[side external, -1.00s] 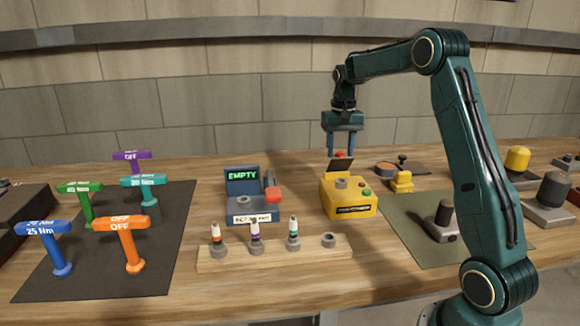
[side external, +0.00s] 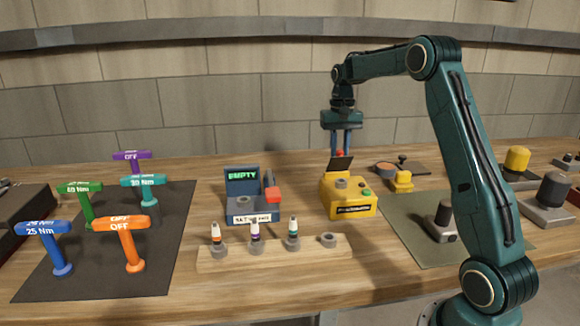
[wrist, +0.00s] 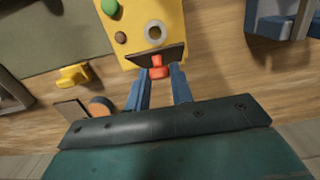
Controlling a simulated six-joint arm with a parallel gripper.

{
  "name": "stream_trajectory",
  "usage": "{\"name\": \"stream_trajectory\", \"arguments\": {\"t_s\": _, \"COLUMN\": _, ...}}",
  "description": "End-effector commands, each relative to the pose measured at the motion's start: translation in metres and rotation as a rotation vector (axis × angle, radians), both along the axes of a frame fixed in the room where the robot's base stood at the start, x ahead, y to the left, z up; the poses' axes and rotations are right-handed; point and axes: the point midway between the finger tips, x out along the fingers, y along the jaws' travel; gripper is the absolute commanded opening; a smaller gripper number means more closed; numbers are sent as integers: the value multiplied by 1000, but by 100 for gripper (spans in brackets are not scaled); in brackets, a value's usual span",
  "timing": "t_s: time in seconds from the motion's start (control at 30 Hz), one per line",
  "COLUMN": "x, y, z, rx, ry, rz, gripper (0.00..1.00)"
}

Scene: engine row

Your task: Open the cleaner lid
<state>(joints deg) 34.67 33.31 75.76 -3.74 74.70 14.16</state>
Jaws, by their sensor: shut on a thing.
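The cleaner is a yellow box (side external: 350,208) on the table, with a round grey socket and a green button on top. Its dark lid (side external: 341,164) stands tilted up at the back edge of the box. A red knob (side external: 340,153) sits at the lid's upper edge. My gripper (side external: 341,153) comes down from above and is shut on the red knob. In the wrist view, the red knob (wrist: 157,67) shows between my two blue fingers, beside the dark lid (wrist: 150,55) and the yellow box (wrist: 150,20).
A blue device reading "EMPTY" (side external: 242,208) stands left of the cleaner. A wooden rack (side external: 215,262) with several small bottles lies in front. A small yellow part (side external: 402,182) and a green mat (side external: 405,225) lie to the right. Colored T-handles stand on a dark mat (side external: 180,215) at left.

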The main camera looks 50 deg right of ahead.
Motion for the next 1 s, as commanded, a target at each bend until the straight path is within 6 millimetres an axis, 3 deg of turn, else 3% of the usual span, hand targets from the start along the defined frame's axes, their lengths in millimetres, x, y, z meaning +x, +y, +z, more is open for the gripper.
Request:
{"name": "stream_trajectory", "arguments": {"t_s": 0.57, "x": 4, "y": -4, "z": 1, "rx": 44, "ry": 50, "rz": 8, "gripper": 0}}
{"name": "stream_trajectory", "arguments": {"t_s": 0.6, "x": 4, "y": -3, "z": 1, "rx": 44, "ry": 50, "rz": 8, "gripper": 26}}
{"name": "stream_trajectory", "arguments": {"t_s": 0.7, "x": 4, "y": -4, "z": 1, "rx": 44, "ry": 50, "rz": 7, "gripper": 44}}
{"name": "stream_trajectory", "arguments": {"t_s": 1.0, "x": 4, "y": -4, "z": 1, "rx": 44, "ry": 50, "rz": 6, "gripper": 44}}
